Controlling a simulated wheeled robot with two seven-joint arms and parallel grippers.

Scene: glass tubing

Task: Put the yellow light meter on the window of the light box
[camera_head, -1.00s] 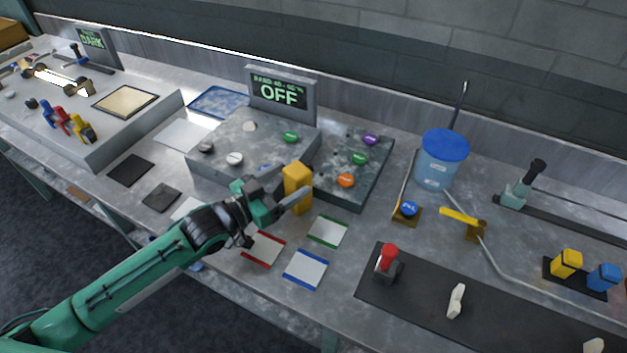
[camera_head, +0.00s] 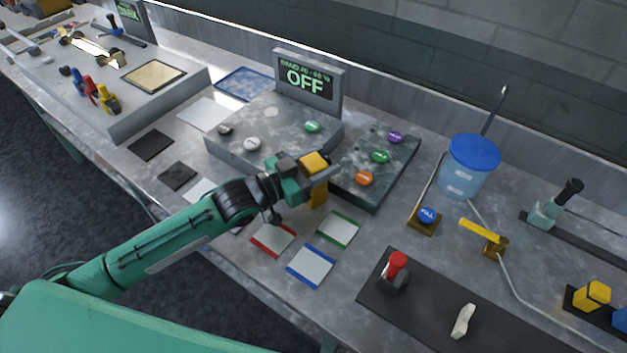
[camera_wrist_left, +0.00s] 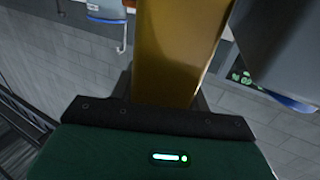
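The yellow light meter (camera_head: 318,194) is an upright yellow block in front of the right end of the grey box with the OFF display. My left gripper (camera_head: 325,167) has one finger on each side of its upper part and looks shut on it. Whether its foot touches the table is unclear. In the left wrist view the meter (camera_wrist_left: 180,45) fills the middle, close to the palm. The grey box (camera_head: 228,151), which seems to be the light box, has a pale round patch (camera_head: 271,112) on top, likely its window. My right gripper is not in view.
Round knobs sit on the box top, and a lower panel (camera_head: 351,186) with coloured buttons adjoins it at right. The OFF display (camera_head: 308,82) stands at its back. Coloured-edged cards (camera_head: 311,266) lie in front. A blue-lidded bucket (camera_head: 467,170) stands further right.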

